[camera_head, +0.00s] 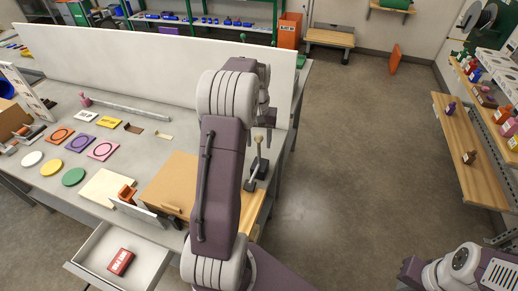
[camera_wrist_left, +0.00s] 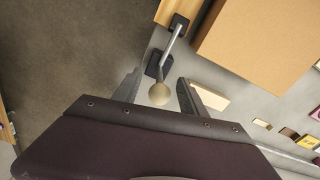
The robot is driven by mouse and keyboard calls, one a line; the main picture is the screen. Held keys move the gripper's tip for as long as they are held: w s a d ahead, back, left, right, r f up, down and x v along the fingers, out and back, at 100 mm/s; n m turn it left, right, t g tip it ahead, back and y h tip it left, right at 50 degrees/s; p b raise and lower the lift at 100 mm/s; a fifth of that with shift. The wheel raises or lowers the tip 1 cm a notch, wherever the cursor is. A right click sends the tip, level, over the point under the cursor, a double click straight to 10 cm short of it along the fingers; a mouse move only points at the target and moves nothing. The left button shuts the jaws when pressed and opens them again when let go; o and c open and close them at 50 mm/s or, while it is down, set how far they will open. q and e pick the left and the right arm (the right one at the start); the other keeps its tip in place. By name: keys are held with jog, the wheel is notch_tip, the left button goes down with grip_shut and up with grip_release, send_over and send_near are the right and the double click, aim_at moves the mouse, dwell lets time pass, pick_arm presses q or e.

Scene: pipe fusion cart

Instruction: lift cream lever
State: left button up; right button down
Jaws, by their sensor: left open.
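The cream lever (camera_head: 258,141) has a round cream knob on a metal rod, fixed at the right end of the workbench beside a tan box. In the left wrist view its knob (camera_wrist_left: 158,94) lies between the fingertips, and its rod runs up to a dark mount. My left gripper (camera_head: 266,116) is above the lever in the head view, partly hidden by my own arm. In the left wrist view, the left gripper (camera_wrist_left: 167,92) is open, with one finger on each side of the knob. No contact is visible. Part of my right arm shows at the lower right, without a clear gripper.
The tan box (camera_head: 173,187) stands close left of the lever. A white panel (camera_head: 140,62) runs along the bench's back. Coloured discs and plates lie on the left. An open drawer (camera_head: 146,245) holds a red box (camera_head: 121,262). Floor right of the bench is clear.

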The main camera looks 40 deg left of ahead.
aim_at(259, 155)
pick_arm(q)
jog(key=f, duration=0.2)
jog(key=w+a+f, duration=0.1)
jog(key=f, duration=0.3)
jog(key=shift+w+a, duration=0.2)
jog(key=shift+a, duration=0.05)
jog(key=shift+d+f, duration=0.1)
jog(key=shift+f, duration=0.15)
jog(key=shift+s+d+r, duration=0.1)
jog(key=shift+s+d, duration=0.25)
jog(key=shift+w+a, duration=0.2)
jog(key=c, duration=0.9)
grip_shut()
